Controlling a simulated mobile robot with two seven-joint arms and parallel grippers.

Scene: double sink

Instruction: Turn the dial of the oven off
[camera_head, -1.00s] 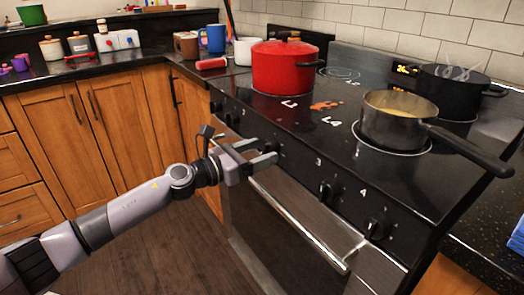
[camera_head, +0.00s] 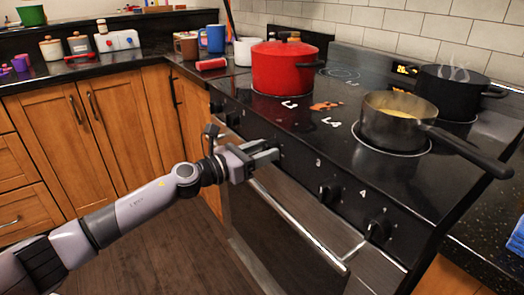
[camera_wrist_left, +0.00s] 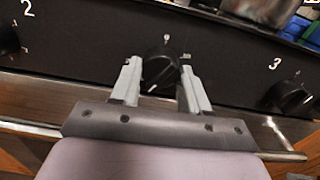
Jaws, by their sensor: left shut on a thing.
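The oven (camera_head: 290,215) has a black front panel with a row of black dials. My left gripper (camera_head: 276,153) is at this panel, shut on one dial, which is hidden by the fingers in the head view. In the left wrist view that dial (camera_wrist_left: 161,68) sits between the two fingers of the gripper (camera_wrist_left: 161,76), between the marks 2 and 3. The dial by the 3 (camera_head: 326,193) and the dial by the 4 (camera_head: 377,230) are to the right, untouched. My right gripper is not in view.
A red pot (camera_head: 284,68), a steel saucepan (camera_head: 398,120) and a steaming black pot (camera_head: 452,92) stand on the cooktop. The saucepan's handle sticks out past the right edge. The oven door handle (camera_head: 300,228) runs below the dials. The floor in front is clear.

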